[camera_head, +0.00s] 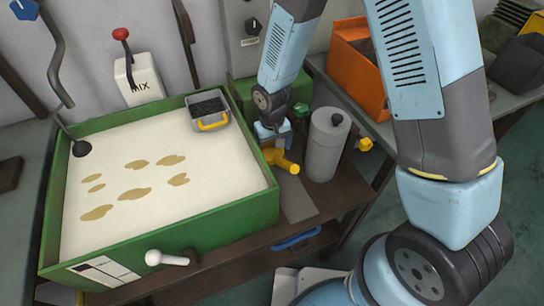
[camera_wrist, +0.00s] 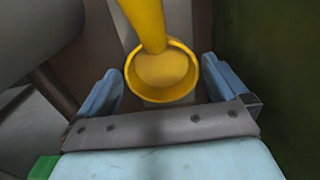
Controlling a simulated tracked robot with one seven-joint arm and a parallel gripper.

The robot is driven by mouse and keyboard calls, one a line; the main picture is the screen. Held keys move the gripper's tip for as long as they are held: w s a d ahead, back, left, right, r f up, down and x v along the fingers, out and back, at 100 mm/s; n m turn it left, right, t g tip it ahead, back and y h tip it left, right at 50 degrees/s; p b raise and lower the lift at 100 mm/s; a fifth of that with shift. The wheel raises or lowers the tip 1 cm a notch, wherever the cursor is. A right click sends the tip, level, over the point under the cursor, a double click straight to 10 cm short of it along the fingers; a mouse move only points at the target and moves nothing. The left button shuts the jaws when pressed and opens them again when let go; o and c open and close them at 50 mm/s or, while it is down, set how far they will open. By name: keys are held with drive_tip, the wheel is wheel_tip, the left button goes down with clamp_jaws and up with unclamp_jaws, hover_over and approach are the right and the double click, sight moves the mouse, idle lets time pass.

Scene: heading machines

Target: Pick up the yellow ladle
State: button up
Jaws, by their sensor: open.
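The yellow ladle (camera_head: 284,161) is just under my gripper (camera_head: 270,136) in the head view, between the green-walled tray and a grey canister. In the wrist view the ladle's round cup (camera_wrist: 165,72) faces the camera, and its handle (camera_wrist: 144,22) runs up out of the top of the frame. The two blue fingers of my gripper (camera_wrist: 161,78) are spread, one on either side of the cup. I see no clear contact between the fingers and the ladle. Part of the ladle is hidden by the gripper in the head view.
The green-walled tray (camera_head: 160,245) of pale material stands left of my gripper. The grey canister (camera_head: 326,150) stands close on the right. A small grey box with a yellow handle (camera_head: 210,110) sits in the tray's corner. An orange crate (camera_head: 355,75) is farther right.

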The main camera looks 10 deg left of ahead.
drive_tip(key=shift+f, duration=1.3)
drive_tip(key=shift+c, duration=0.4)
drive_tip(key=c, duration=0.6)
